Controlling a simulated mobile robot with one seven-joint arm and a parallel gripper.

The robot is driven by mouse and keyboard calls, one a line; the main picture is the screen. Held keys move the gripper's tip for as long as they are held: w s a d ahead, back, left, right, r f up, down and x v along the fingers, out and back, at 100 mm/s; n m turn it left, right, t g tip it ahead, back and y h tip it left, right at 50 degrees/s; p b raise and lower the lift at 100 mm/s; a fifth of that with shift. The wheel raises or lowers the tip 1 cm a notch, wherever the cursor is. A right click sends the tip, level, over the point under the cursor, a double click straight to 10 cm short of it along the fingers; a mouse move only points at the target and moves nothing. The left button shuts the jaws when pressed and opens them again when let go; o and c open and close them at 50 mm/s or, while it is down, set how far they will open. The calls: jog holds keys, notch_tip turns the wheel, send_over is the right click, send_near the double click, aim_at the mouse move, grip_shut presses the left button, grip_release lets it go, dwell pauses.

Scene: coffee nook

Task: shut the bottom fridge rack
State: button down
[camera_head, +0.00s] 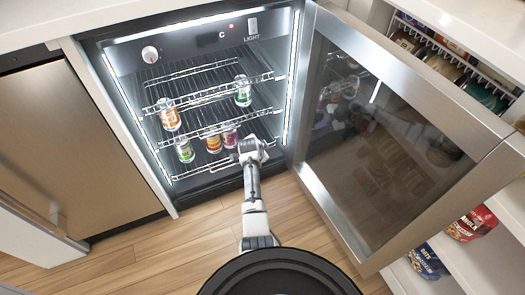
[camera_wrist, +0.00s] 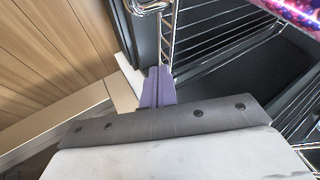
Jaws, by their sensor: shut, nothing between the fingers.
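The fridge (camera_head: 120,55) stands open, with several wire racks inside. The bottom rack (camera_head: 200,171) is lowest, and its front rail runs just above the fridge floor. My gripper (camera_head: 252,150) is at the right part of that rail in the head view. In the wrist view my shut, purple-grey fingers (camera_wrist: 158,87) hold nothing. They are close to the rack's wire front (camera_wrist: 167,40); I cannot tell whether they touch it. My wrist hides part of the rack's right end in the head view.
The glass fridge door (camera_head: 385,130) is swung wide open to the right of my arm. Wooden floor (camera_head: 165,250) is clear in front.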

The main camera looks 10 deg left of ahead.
jog(key=w+a+b, duration=0.1)
jog(key=b, duration=0.1)
jog(key=w+a+b, duration=0.1)
jog(key=w, duration=0.1)
jog(key=shift+f+b, duration=0.3)
jog(key=shift+b, duration=0.05)
jog(key=shift+w+a+r+b, duration=0.25)
jog(key=shift+w+a+b, duration=0.1)
jog(key=shift+w+b, duration=0.1)
jog(key=shift+w+r, duration=0.1)
jog(key=shift+r, duration=0.15)
